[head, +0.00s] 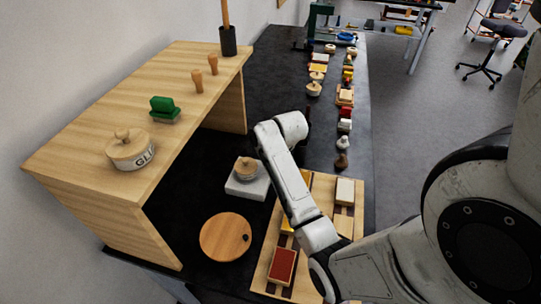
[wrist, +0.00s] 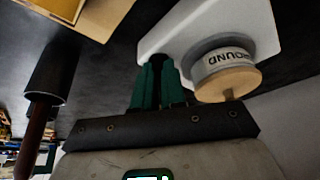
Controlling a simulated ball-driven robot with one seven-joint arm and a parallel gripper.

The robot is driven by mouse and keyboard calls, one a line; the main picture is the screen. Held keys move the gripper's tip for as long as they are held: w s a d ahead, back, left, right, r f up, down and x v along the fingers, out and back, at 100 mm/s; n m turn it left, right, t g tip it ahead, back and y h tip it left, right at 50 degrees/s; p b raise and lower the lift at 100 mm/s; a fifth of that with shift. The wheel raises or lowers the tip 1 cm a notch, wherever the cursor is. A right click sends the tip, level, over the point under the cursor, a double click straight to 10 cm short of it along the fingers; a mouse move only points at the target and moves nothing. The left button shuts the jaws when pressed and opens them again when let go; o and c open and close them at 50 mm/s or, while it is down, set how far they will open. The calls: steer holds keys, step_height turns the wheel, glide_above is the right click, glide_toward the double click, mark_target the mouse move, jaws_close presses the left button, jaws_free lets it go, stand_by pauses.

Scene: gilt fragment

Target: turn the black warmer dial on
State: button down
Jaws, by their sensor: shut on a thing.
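The warmer is a white block (head: 245,189) on the black bench top, and it also shows in the wrist view (wrist: 268,25). A small pot with a wooden lid (head: 247,167) stands on it; its label in the wrist view reads "GROUND" (wrist: 222,57). My gripper (wrist: 156,68) has dark green fingers, close together at the warmer's side beside the pot. It is shut on the black dial, which the fingers hide. The dial's turn cannot be read. In the head view my arm hides the gripper.
A round wooden board (head: 222,238) lies near the warmer. A wooden tray (head: 262,275) with blocks sits under my arm. A wooden shelf (head: 85,100) holds a jar (head: 131,150) and a green block (head: 164,108). A black holder (wrist: 52,75) stands left in the wrist view.

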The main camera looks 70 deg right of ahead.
steer(key=m, duration=0.2)
steer(key=m+g+h, duration=0.1)
steer(key=m, duration=0.2)
steer(key=shift+w+a+m+g, duration=0.2)
steer(key=shift+w+m+g, duration=0.05)
steer(key=shift+m+g, duration=0.05)
steer(key=m+g, duration=0.1)
steer(key=m, duration=0.1)
steer(key=m+h, duration=0.1)
steer(key=m, duration=0.1)
steer(key=shift+w+m+g, duration=0.15)
steer(key=shift+m+g, duration=0.25)
steer(key=c, duration=1.2)
jaws_free()
steer(key=shift+a+r, duration=0.1)
steer(key=b+v, duration=0.1)
steer(key=v, duration=0.9)
steer(key=shift+r, duration=0.25)
steer(key=shift+a, duration=0.2)
